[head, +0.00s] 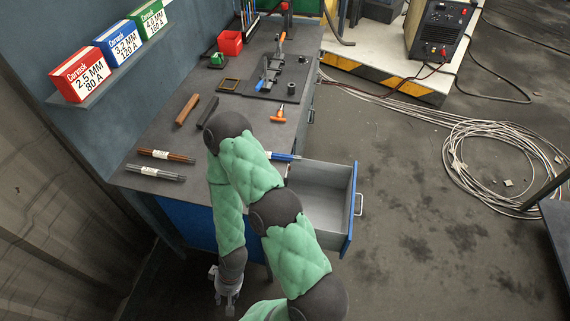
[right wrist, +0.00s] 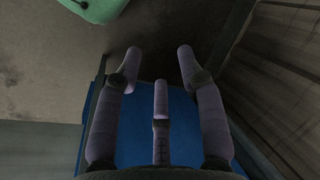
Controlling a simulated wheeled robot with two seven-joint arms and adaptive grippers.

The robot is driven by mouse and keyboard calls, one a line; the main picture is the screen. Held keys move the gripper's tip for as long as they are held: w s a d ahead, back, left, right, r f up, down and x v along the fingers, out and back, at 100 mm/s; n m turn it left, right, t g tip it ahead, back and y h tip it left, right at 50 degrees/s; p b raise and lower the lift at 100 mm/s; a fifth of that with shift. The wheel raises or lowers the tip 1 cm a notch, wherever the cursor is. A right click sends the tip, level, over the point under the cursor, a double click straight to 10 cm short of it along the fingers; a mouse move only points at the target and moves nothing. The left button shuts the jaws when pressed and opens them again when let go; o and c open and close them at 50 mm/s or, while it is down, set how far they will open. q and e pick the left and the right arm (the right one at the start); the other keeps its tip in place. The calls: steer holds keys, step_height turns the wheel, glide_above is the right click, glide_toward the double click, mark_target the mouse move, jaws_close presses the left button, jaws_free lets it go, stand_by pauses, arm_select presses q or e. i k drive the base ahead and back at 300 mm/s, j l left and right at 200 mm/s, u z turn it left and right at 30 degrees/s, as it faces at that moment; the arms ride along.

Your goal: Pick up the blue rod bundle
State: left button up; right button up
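The blue rod bundle (head: 284,156) lies on the workbench beside the open drawer in the head view. Its left part is hidden behind my green right arm; a blue part and a pale part show. My right gripper (head: 228,299) hangs low near the bottom of the head view, off the bench's near end and well away from the bundle. In the right wrist view the right gripper (right wrist: 158,62) has its fingers spread, with nothing between them. The bundle does not show in that view. My left gripper is not in view.
A brown rod bundle (head: 166,156) and a grey one (head: 156,173) lie at the bench's near left. The open drawer (head: 323,188) sticks out to the right. Tools and a red bin (head: 230,43) stand farther back. Coiled cables (head: 490,160) lie on the floor at right.

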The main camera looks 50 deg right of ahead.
mark_target(270, 155)
steer(key=k+l+u, duration=0.15)
steer(key=l, duration=0.35)
steer(key=k+l+u, duration=0.15)
steer(key=k+l, duration=0.2)
steer(key=k+l+u, duration=0.1)
steer(key=k+l, duration=0.2)
steer(key=l, duration=0.2)
